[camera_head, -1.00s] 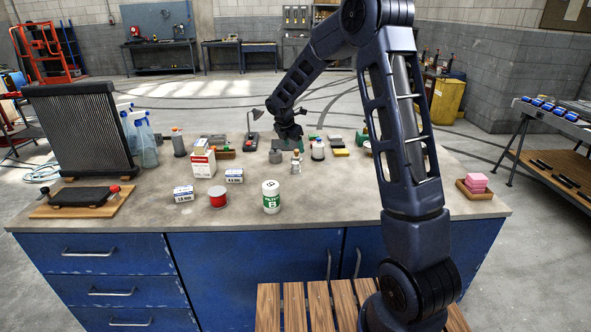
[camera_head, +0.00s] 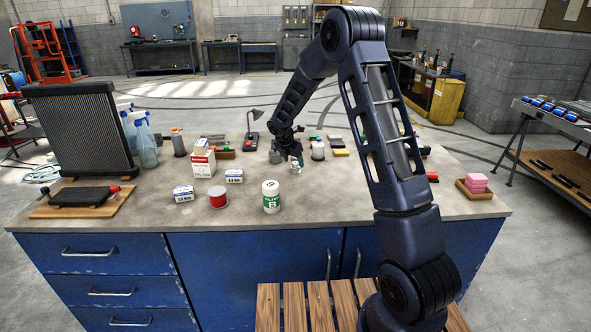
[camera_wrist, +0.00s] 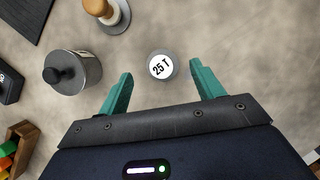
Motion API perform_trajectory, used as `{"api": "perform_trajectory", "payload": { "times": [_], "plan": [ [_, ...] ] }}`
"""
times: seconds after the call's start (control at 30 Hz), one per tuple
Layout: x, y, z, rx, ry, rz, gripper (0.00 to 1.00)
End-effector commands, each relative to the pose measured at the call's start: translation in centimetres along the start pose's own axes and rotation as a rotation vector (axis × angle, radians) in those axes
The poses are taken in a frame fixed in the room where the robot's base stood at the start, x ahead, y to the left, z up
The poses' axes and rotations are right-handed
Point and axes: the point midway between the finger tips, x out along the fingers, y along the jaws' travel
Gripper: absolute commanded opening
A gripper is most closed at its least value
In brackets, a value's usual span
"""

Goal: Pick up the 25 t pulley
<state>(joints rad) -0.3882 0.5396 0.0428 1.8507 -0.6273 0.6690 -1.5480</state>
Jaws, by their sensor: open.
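The 25 t pulley (camera_wrist: 161,67) shows in the wrist view as a small round grey piece with a white top marked "25 T". It stands on the worktop just beyond my gripper's tips, roughly between the lines of the two fingers. My gripper (camera_wrist: 160,88) has two teal fingers spread wide apart with nothing between them. In the head view my gripper (camera_head: 287,156) is low over the middle of the worktop (camera_head: 330,205); a small pale piece below it is likely the pulley, but its label cannot be read there.
In the wrist view, a grey lidded pot (camera_wrist: 72,72) stands left of the fingers and a wooden-knobbed piece (camera_wrist: 105,12) stands farther off. A wooden box with coloured pieces (camera_wrist: 15,150) is at lower left. The worktop right of the pulley is bare.

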Motion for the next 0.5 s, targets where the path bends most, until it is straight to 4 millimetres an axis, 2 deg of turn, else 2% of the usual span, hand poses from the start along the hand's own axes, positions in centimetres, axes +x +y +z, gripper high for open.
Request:
{"api": "perform_trajectory", "payload": {
  "times": [0.2, 0.5],
  "plan": [
    [3.0, -0.3, 0.0, 0.001, 0.001, -0.001, 0.67],
    [3.6, -0.2, 0.0, 0.001, 0.0, 0.0, 0.65]
  ]
}}
